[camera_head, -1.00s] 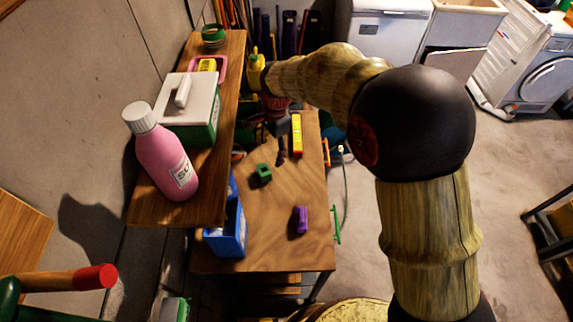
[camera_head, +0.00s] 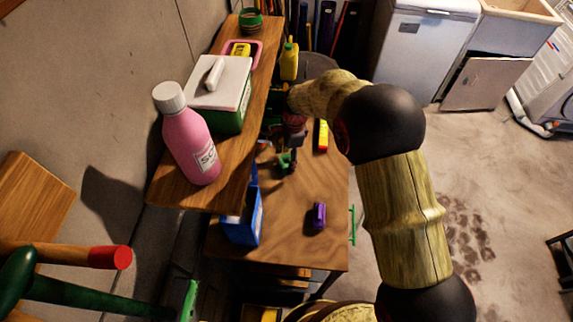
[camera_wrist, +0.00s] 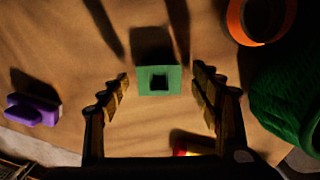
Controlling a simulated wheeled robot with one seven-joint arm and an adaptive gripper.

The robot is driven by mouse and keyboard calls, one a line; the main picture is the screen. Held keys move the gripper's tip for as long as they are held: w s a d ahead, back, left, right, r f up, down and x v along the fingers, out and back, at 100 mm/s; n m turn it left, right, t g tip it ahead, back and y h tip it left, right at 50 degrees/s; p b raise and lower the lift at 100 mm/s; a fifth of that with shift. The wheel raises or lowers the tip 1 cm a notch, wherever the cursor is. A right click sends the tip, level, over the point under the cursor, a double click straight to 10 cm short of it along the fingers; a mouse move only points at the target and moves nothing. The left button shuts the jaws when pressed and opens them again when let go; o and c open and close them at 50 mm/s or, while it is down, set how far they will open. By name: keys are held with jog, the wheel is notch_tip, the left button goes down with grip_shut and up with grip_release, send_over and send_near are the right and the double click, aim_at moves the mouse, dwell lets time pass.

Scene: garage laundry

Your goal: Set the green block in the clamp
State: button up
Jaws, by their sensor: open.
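The green block (camera_head: 284,163) is on the wooden workbench, partly hidden by my gripper (camera_head: 289,158). In the wrist view the green block (camera_wrist: 144,82) shows a dark square opening and lies between the fingertips of my gripper (camera_wrist: 160,78). The fingers are open, with a gap on both sides of the block. I cannot clearly make out the clamp. A thin green bar (camera_head: 353,225) at the workbench's right edge may be part of it.
A purple object (camera_head: 318,215) and a yellow-and-red bar (camera_head: 322,136) lie on the workbench. A blue box (camera_head: 243,221) stands at its left edge. The raised shelf at left holds a pink bottle (camera_head: 188,140) and a green-and-white box (camera_head: 232,97). The near workbench surface is mostly clear.

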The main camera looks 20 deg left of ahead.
jog(key=shift+f, duration=0.95)
jog(key=shift+s, duration=0.1)
jog(key=shift+c, duration=0.5)
jog(key=shift+r, duration=0.1)
jog(key=c, duration=1.2)
